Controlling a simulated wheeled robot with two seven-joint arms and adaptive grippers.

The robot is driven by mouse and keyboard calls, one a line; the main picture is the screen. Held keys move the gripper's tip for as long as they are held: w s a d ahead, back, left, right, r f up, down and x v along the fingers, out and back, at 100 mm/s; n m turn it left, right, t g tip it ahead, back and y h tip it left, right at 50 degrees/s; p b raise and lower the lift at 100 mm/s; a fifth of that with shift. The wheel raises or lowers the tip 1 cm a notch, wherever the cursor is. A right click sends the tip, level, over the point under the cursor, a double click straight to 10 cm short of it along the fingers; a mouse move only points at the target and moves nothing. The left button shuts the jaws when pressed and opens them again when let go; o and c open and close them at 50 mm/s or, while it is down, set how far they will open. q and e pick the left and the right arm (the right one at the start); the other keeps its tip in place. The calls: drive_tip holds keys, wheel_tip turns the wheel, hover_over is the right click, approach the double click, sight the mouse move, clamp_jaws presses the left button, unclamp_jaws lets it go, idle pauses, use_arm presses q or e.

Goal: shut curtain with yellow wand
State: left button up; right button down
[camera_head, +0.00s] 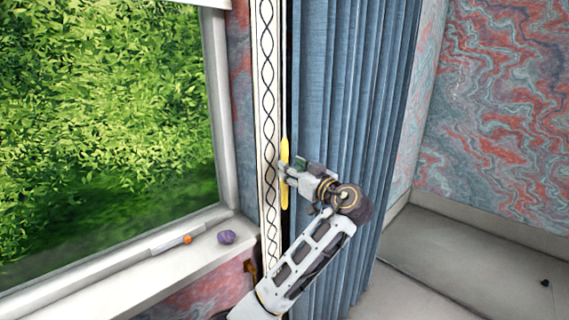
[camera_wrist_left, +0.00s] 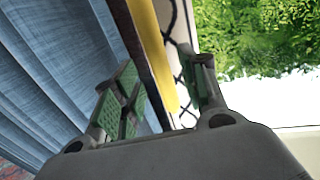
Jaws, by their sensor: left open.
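The blue pleated curtain (camera_head: 345,80) hangs right of the window. It also fills the left of the left wrist view (camera_wrist_left: 40,65). The yellow wand (camera_head: 285,149) is upright along the curtain's left edge, and in the left wrist view (camera_wrist_left: 152,40) it runs down between the two fingers. My left gripper (camera_head: 284,172) is at the wand, near its mid-height. It is open, with one finger on each side of the wand in the left wrist view (camera_wrist_left: 165,66). Whether a finger touches the wand I cannot tell. My right gripper is not in view.
A white panel with a dark twisted pattern (camera_head: 267,90) stands just left of the wand. The window sill (camera_head: 100,283) carries a purple lump (camera_head: 226,237), an orange ball (camera_head: 187,239) and a thin pale object (camera_head: 166,245). A marbled wall (camera_head: 500,100) is at right.

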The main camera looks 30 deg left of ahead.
use_arm(q)
drive_tip(key=shift+p+x, duration=0.3)
drive_tip(key=shift+x, duration=1.9)
clamp_jaws()
